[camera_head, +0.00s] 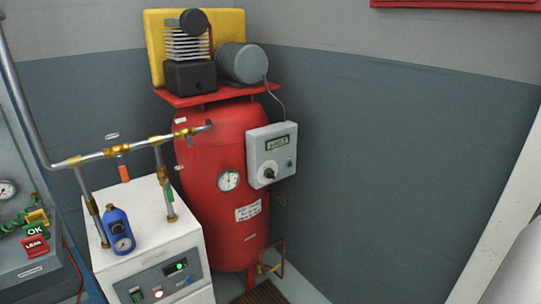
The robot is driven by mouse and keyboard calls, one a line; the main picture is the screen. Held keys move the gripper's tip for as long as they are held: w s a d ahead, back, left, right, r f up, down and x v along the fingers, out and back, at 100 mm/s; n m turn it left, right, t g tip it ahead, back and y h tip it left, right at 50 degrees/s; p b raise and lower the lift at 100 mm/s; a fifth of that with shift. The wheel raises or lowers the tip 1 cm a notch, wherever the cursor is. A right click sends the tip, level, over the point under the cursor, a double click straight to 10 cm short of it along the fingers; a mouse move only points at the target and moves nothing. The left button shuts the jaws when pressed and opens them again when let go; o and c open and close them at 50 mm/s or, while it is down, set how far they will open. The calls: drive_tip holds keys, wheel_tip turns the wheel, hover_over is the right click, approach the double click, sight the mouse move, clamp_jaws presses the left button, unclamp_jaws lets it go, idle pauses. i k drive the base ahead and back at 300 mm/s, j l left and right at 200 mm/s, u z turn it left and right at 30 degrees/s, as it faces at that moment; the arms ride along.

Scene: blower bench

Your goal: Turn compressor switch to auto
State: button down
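The red compressor tank (222,200) stands upright in the corner, with a motor and pump on top. A light grey control box (274,144) is mounted on its right side. The box has a small display at the top and a dark rotary switch knob (269,174) at its lower left. The knob's pointing direction and any label around it are too small to read. My gripper is not in view.
A grey bench (45,262) with coloured tags is at far left. Floor and wall right of the tank look clear.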

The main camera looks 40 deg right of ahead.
sight(269, 174)
drive_tip(key=i+l+z, duration=0.15)
drive_tip(key=l, duration=0.2)
drive_tip(key=l+z, duration=0.15)
drive_tip(key=l, duration=0.25)
drive_tip(key=i+l+z, duration=0.3)
drive_tip(key=l, duration=0.35)
drive_tip(key=i, duration=0.05)
